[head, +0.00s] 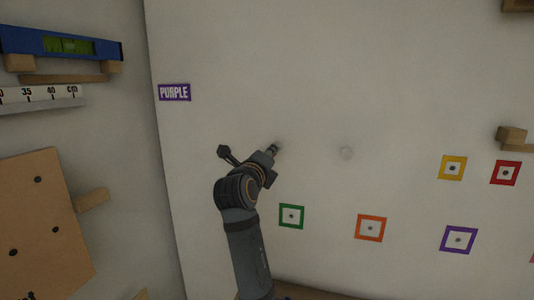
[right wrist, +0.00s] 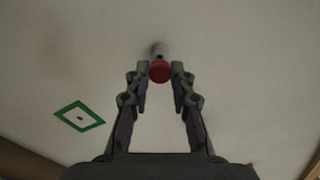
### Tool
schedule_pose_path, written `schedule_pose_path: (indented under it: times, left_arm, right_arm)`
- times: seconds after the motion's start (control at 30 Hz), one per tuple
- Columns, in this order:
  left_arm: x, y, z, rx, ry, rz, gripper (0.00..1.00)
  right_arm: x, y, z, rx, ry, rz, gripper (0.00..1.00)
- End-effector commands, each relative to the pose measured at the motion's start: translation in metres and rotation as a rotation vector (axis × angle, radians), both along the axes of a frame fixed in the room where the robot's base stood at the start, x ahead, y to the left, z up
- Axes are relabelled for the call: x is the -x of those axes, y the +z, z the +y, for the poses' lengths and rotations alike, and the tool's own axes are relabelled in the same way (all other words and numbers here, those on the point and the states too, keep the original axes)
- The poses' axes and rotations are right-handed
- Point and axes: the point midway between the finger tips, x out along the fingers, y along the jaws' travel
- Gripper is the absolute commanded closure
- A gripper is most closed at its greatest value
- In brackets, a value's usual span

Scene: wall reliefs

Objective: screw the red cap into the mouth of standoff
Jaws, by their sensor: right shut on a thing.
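The red cap (right wrist: 159,72) sits between the fingertips of my right gripper (right wrist: 160,74) in the right wrist view. A grey standoff (right wrist: 159,48) sticks out of the pale wall just beyond the cap, in line with it. Whether the cap touches or is inside the standoff's mouth cannot be told. In the head view my right gripper (head: 273,150) reaches up to the wall from below. The cap is hidden there by the gripper. My left gripper is not in view.
Below are green (head: 291,216), orange (head: 370,228) and purple (head: 458,240) square frames. A PURPLE label (head: 174,92) is at upper left. A blue level (head: 60,44) rests on the left wall.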

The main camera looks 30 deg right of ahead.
Motion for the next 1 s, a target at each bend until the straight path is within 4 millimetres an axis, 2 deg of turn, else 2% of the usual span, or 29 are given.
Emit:
schedule_pose_path:
  times: [0.2,0.67,1.0]
  left_arm:
    - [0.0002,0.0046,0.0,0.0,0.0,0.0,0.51]
    - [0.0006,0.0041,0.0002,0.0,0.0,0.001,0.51]
    - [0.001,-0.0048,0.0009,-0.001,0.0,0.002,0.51]
  right_arm:
    - [-0.0046,-0.0002,-0.0064,0.0,-0.002,0.001,0.94]
    - [-0.0047,-0.0007,-0.0064,0.0,-0.001,0.0,0.94]
    - [-0.0046,-0.0015,-0.0065,-0.002,0.004,0.001,0.94]
